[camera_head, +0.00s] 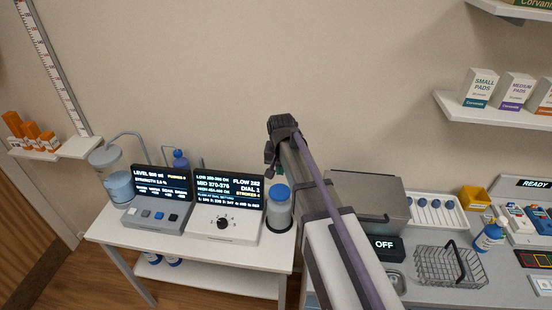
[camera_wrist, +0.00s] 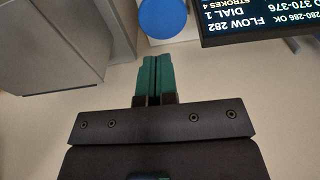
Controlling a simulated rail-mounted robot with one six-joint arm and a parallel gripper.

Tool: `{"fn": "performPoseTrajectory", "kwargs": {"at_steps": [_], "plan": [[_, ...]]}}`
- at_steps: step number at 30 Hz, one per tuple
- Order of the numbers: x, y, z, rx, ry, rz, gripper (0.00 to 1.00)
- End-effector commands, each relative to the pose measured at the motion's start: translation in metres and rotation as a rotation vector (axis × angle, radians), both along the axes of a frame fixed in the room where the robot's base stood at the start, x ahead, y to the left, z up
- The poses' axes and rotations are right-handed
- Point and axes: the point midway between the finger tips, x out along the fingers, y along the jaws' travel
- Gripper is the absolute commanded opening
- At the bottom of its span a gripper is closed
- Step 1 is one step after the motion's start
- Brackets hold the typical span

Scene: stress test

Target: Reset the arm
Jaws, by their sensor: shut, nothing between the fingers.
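My arm (camera_head: 325,220) reaches up and away from the lower middle of the head view, with its wrist raised in front of the wall. My gripper (camera_wrist: 153,62) shows in the wrist view with its two teal fingers together and nothing between them. In the head view the gripper end is small and dark, and its fingertips are hard to make out. A bottle with a blue cap (camera_head: 279,192) stands on the white cart just left of my arm. The blue cap also shows in the wrist view (camera_wrist: 162,16), just beyond the fingertips in the picture.
The white cart (camera_head: 185,256) carries two console units with lit screens (camera_head: 162,184) (camera_head: 228,190) and a clear jar (camera_head: 117,182). A grey box (camera_head: 368,200), an OFF display (camera_head: 384,244) and a wire basket (camera_head: 450,268) are right of my arm. Shelves hang at the upper right.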

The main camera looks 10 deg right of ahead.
Motion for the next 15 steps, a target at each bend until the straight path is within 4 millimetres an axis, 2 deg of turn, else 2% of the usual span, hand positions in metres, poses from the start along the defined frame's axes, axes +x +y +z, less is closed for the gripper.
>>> {"fn": "performPoseTrajectory", "kwargs": {"at_steps": [4, 5, 7, 8, 9, 12, 15], "plan": [[-0.001, 0.0, 0.0, -0.002, 0.004, 0.026, 0.0], [-0.007, 0.0, 0.0, -0.005, 0.014, 0.063, 0.0], [-0.049, 0.0, -0.005, -0.008, 0.037, 0.154, 0.0], [-0.07, 0.0, -0.013, -0.008, 0.049, 0.193, 0.0], [-0.1, 0.0, -0.025, -0.008, 0.063, 0.244, 0.0], [-0.168, 0.0, -0.052, -0.004, 0.092, 0.34, 0.0], [-0.207, -0.001, -0.073, 0.0, 0.103, 0.362, 0.0]]}}
